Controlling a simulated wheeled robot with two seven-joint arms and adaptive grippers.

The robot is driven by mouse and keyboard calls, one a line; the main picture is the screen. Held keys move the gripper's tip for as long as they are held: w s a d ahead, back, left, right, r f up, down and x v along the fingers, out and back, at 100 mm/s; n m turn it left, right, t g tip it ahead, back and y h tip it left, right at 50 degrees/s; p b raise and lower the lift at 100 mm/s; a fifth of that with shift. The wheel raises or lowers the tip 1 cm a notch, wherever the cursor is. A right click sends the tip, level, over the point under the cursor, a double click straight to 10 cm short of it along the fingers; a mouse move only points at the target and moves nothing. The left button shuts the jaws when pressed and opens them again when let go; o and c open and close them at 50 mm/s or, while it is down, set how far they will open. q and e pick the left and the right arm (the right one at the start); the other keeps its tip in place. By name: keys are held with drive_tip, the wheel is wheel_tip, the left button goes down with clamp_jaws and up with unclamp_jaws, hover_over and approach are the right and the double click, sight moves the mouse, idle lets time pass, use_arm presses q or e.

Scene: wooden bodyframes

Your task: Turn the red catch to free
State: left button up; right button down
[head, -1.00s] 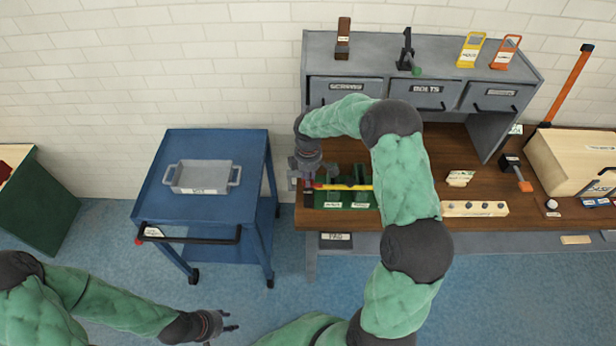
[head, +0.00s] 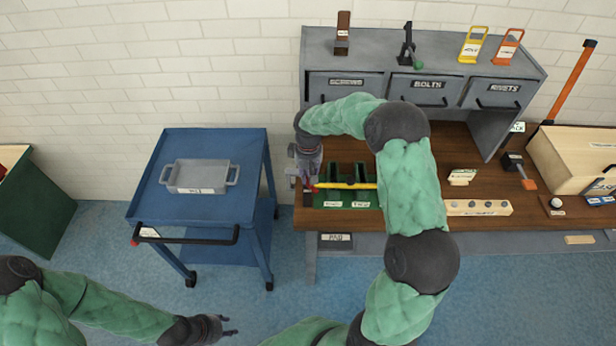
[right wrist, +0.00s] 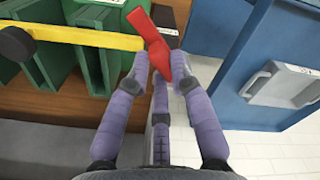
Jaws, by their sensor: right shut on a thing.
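The red catch (right wrist: 158,40) is a bent red piece at the end of a yellow bar (right wrist: 90,37) in the right wrist view. My right gripper (right wrist: 160,72) is shut on it, the fingers around its lower part. In the head view the yellow bar (head: 345,186) lies across a green rack (head: 334,205) at the workbench's left end. My right gripper (head: 309,178) reaches down there and mostly hides the red catch. My left gripper (head: 228,326) is open and empty, low over the floor.
A blue cart (head: 222,213) with a grey tray (head: 201,190) stands left of the workbench (head: 420,213). A black knob (right wrist: 16,43) sits on the yellow bar. A wooden block with holes (head: 477,208) lies right of the rack. Grey drawers (head: 420,90) stand behind.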

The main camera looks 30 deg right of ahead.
drive_tip(key=m+b, duration=0.1)
drive_tip(key=m, duration=0.3)
drive_tip(key=shift+m, duration=0.3)
drive_tip(key=shift+s+m+b, duration=0.15)
drive_tip(key=shift+m+b, duration=0.45)
drive_tip(key=shift+m, duration=1.3)
drive_tip(key=c, duration=1.1)
unclamp_jaws()
wheel_tip(320, 180, up, 12)
